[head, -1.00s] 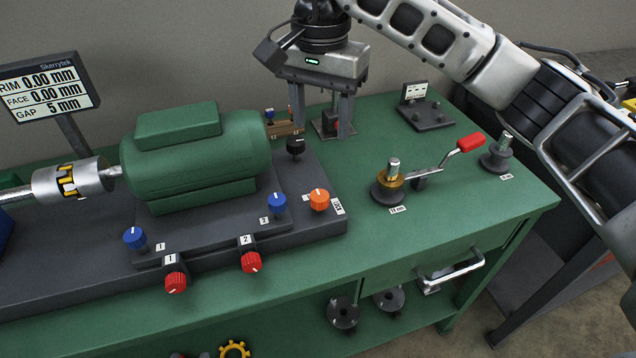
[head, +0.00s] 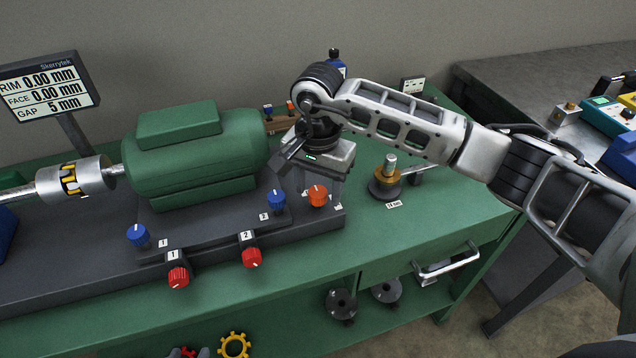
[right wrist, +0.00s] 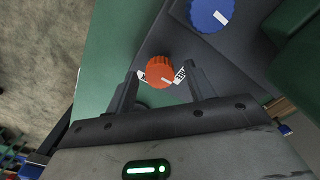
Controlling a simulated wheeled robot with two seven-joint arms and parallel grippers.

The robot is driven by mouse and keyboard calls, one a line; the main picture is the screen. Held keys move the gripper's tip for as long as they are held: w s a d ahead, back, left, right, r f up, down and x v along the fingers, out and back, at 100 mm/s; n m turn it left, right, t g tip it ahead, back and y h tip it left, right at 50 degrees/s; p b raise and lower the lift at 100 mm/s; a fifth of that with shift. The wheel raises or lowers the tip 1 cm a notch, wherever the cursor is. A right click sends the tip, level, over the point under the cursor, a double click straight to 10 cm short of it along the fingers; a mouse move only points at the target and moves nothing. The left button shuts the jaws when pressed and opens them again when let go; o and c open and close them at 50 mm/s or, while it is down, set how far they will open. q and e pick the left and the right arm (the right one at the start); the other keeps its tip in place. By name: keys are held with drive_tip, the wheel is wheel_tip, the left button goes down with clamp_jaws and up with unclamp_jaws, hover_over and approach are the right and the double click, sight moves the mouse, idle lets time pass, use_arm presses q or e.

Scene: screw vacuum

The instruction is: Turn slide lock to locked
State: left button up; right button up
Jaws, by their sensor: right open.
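The orange knob (head: 317,196) stands at the right end of the dark motor base. I take it to be the slide lock, as a label reading LOCK was beside it earlier. In the right wrist view the orange knob (right wrist: 160,72) has a white pointer mark turned to the lower right, with small white labels at both sides. My right gripper (head: 307,184) is above and just behind the knob in the head view. In the right wrist view its open fingers (right wrist: 163,74) appear on either side of the knob; contact cannot be told. My left gripper is not in view.
A blue knob (head: 276,199) is close to the left of the orange one. Red knobs (head: 252,257) line the front edge of the base. The green motor (head: 200,155) stands on the left. A post fixture (head: 387,180) is on the bench to the right.

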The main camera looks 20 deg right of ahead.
drive_tip(key=c, duration=1)
drive_tip(key=shift+o, duration=0.2)
